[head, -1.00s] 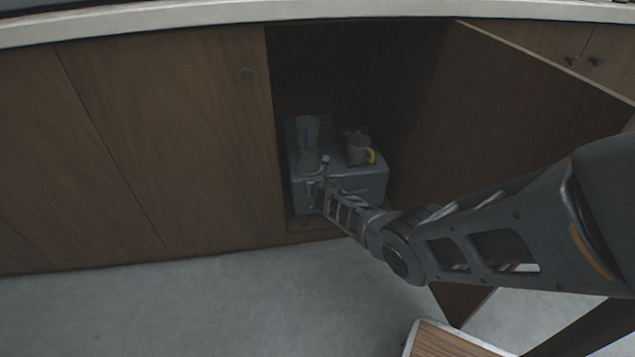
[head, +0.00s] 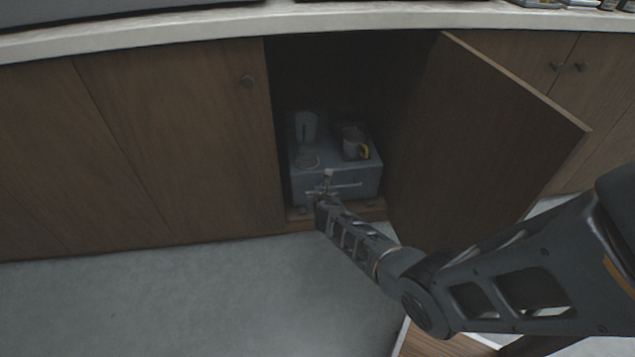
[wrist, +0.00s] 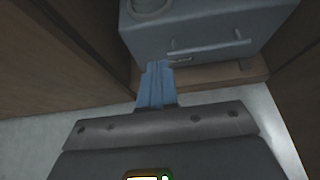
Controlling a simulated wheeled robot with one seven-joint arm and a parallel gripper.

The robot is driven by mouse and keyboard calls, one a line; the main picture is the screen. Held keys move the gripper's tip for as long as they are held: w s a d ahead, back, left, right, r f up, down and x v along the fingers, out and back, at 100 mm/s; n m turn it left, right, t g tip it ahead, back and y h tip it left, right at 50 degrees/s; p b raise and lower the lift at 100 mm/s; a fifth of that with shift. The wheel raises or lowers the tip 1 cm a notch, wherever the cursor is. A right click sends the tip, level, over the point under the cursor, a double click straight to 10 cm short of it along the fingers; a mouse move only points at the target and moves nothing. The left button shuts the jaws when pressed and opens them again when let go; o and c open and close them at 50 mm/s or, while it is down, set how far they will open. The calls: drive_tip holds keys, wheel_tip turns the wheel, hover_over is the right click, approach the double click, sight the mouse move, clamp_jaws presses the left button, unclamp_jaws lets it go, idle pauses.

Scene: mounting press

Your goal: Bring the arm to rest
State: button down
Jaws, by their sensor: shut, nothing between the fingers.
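My gripper (head: 325,186) is in front of the open cabinet, low down, at the near side of the grey mounting press (head: 337,184). In the wrist view its fingers (wrist: 158,70) are together with nothing between them, and they point toward the front of the press (wrist: 190,35). The fingertips overlap the lower edge of the press front in that view; I cannot tell whether they touch it. A horizontal handle bar runs across the press front. My arm reaches in from the lower right.
The open cabinet door (head: 490,140) stands to the right, close to my arm. A closed door (head: 180,145) is on the left. The grey floor (head: 200,300) in front is clear at left.

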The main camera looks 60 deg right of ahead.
drive_tip(key=shift+s+a+r, duration=0.2)
drive_tip(key=shift+s+a, duration=0.1)
drive_tip(key=shift+a, duration=0.05)
drive_tip(key=s+a+f+m+t+y, duration=0.15)
drive_tip(key=a+m, duration=0.25)
drive_tip(key=a, duration=1)
drive_tip(key=s+a+r+m+t+y, duration=0.2)
drive_tip(key=s+a+r+m, duration=0.25)
drive_tip(key=s+a, duration=0.5)
drive_tip(key=s+a+r+m+t+y, duration=0.1)
drive_tip(key=s+a+r+m+y, duration=0.4)
drive_tip(key=a, duration=0.8)
drive_tip(key=s+a+r+m+t, duration=0.1)
drive_tip(key=s+r+m, duration=0.5)
drive_tip(key=s+r, duration=0.5)
drive_tip(key=s+a+r+m+t, duration=0.15)
drive_tip(key=s+r+m, duration=0.45)
drive_tip(key=r, duration=0.9)
wheel_tip(320, 180, up, 21)
drive_tip(key=d+p, duration=0.1)
drive_tip(key=p, duration=2)
drive_tip(key=shift+f+y, duration=0.2)
drive_tip(key=shift+y, duration=0.25)
